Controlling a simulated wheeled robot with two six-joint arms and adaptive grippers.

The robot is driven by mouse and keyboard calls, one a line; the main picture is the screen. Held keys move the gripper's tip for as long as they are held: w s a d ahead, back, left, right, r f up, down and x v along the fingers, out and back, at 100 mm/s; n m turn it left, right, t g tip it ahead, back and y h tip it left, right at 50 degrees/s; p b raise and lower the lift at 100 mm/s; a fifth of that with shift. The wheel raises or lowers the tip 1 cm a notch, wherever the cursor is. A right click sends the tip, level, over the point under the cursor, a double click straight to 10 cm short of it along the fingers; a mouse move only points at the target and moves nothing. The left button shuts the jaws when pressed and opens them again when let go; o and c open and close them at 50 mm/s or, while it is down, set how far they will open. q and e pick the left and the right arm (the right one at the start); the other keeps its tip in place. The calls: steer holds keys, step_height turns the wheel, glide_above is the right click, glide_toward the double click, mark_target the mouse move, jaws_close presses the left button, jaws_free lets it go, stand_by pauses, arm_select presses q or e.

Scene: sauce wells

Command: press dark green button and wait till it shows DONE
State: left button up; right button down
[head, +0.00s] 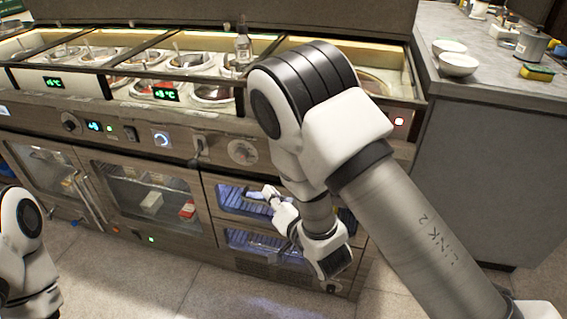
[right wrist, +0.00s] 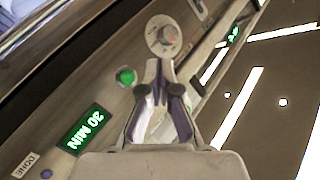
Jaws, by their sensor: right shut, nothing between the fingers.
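A round green button (right wrist: 125,76) sits on the brown panel in the right wrist view, just left of my right gripper (right wrist: 158,66). A green display (right wrist: 86,127) reads 30 MIN. A white DONE label (right wrist: 27,165) is beside a small dark bluish spot (right wrist: 46,174), which does not look brightly lit. My right gripper is shut and empty, its tips apart from the button in the picture; contact depth cannot be judged. In the head view my right gripper (head: 267,193) shows before the lower drawers. My left arm shows at the left edge, its gripper out of view.
A round dial (right wrist: 163,36) lies just beyond the fingertips. In the head view, the counter's control strip has a knob (head: 68,124), a blue-ringed button (head: 161,139) and another dial (head: 242,152). Lit drawers (head: 245,200) are below. Floor is clear in front.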

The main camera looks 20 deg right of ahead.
steer(key=w+d, duration=0.4)
steer(key=w, duration=0.3)
steer(key=shift+d+b, duration=0.35)
stand_by(1.0)
steer(key=shift+w+d, duration=0.25)
steer(key=shift+w+d, duration=0.25)
steer(key=shift+w, duration=0.15)
stand_by(0.7)
steer(key=shift+s, duration=0.1)
steer(key=shift+s+a, duration=0.5)
steer(key=shift+s, duration=0.15)
